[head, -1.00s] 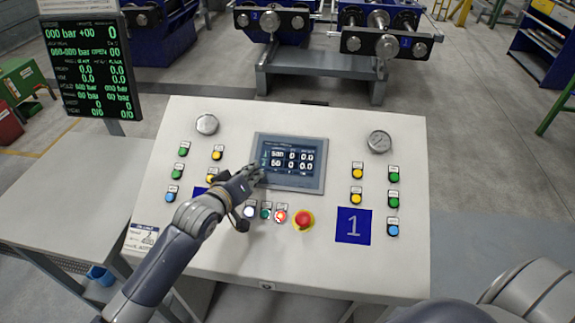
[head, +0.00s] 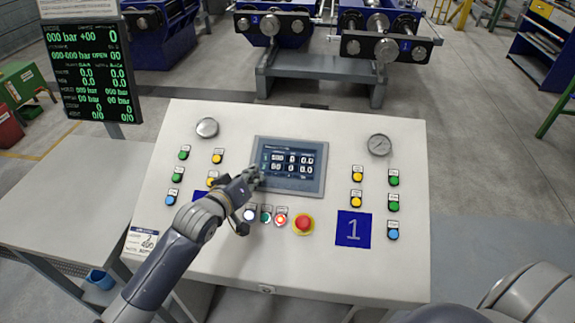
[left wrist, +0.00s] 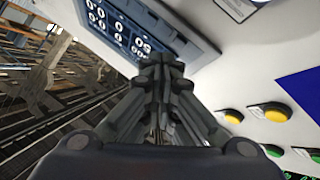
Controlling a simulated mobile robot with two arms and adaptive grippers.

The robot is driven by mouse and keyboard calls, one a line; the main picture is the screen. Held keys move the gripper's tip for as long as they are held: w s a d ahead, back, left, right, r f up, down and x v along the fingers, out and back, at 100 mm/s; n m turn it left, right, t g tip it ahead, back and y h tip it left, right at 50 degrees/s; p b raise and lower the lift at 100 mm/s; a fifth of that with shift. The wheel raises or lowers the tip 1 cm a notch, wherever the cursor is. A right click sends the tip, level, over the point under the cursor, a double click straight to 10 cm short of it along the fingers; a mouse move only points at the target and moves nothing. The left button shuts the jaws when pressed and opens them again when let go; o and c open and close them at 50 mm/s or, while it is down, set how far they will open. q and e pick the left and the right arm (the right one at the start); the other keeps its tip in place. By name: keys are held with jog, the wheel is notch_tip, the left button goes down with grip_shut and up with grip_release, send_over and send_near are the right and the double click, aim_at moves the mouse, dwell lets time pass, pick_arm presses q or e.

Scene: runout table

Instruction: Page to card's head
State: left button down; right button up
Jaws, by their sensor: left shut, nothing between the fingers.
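A touch screen (head: 291,166) in a grey frame is set in the top middle of the white control panel. It shows rows of white digits on dark blue. It also shows in the left wrist view (left wrist: 122,28), tilted. My left gripper (head: 254,177) is shut and empty, its fingertips at the left edge of the screen. Whether they touch the glass I cannot tell. A white card (head: 141,241) with dark print sits at the panel's lower left edge. My right gripper is not in view.
A red emergency stop (head: 303,223) and a row of small buttons lie below the screen. Yellow, green and blue buttons flank it. A dark display (head: 90,70) with green digits stands at the left, above a bare grey table (head: 75,190).

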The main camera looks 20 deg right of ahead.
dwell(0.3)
pick_arm(q)
jog(key=shift+w+d+f, duration=0.1)
jog(key=shift+w+f, duration=0.05)
jog(key=shift+f, duration=0.25)
jog(key=shift+w+d+f+b, duration=0.1)
jog(key=shift+w+f+b, duration=0.05)
jog(key=shift+f+b, duration=0.35)
dwell(0.6)
jog(key=shift+r, duration=0.2)
jog(key=shift+s+a+r+p, duration=0.2)
jog(key=shift+r+p, duration=0.2)
jog(key=shift+p, duration=0.15)
jog(key=shift+s+a+r+p, duration=0.15)
jog(key=shift+r+p, duration=0.2)
jog(key=shift+p, duration=0.2)
jog(key=shift+d, duration=0.1)
jog(key=shift+r+p, duration=0.45)
jog(key=shift+p, duration=0.2)
jog(key=r+p, duration=0.1)
jog(key=p, duration=0.1)
jog(key=s+a+r+p, duration=0.1)
jog(key=r+p, duration=0.1)
jog(key=s+r+p, duration=0.1)
jog(key=p, duration=0.1)
jog(key=shift+a+r, duration=0.2)
jog(key=shift+r, duration=0.05)
